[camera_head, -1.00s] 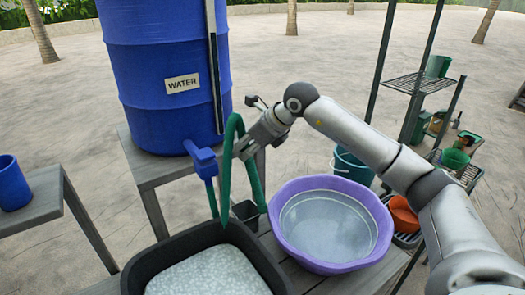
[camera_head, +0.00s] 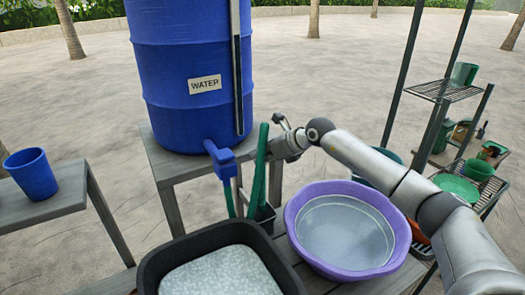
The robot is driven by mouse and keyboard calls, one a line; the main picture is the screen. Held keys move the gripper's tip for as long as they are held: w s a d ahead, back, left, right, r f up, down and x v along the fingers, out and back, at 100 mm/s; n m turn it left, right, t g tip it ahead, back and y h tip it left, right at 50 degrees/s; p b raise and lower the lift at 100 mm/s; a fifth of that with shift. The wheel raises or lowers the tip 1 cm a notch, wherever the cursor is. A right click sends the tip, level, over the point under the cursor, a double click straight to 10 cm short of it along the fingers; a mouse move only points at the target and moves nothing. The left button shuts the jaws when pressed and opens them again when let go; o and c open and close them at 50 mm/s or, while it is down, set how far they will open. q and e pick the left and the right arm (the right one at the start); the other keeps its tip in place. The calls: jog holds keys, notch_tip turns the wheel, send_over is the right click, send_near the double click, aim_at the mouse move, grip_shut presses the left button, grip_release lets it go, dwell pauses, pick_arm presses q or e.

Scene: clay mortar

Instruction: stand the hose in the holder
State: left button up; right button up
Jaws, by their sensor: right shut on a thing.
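The green hose (camera_head: 260,165) hangs from the blue tap (camera_head: 220,158) of the water barrel and rises as a near-upright length beside it. My right gripper (camera_head: 272,142) is shut on the hose near its top, partly hidden behind it. The small dark holder (camera_head: 266,214) stands below the gripper, between the black tub and the purple basin. The hose's lower part overlaps the holder in the picture; I cannot tell whether it is inside or in front. My left gripper is not in view.
The blue water barrel (camera_head: 188,75) stands on a grey stand behind. A black tub (camera_head: 158,262) and a purple basin (camera_head: 296,232) with water stand in front. A blue cup (camera_head: 32,174) is on the left table. A metal shelf (camera_head: 443,88) stands right.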

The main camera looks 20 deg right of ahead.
aim_at(263, 180)
notch_tip(263, 180, down, 10)
jog(key=b, duration=0.6)
jog(key=shift+b, duration=0.4)
jog(key=o, duration=1)
jog(key=shift+o, duration=0.3)
jog(key=shift+f, duration=0.1)
jog(key=o, duration=0.7)
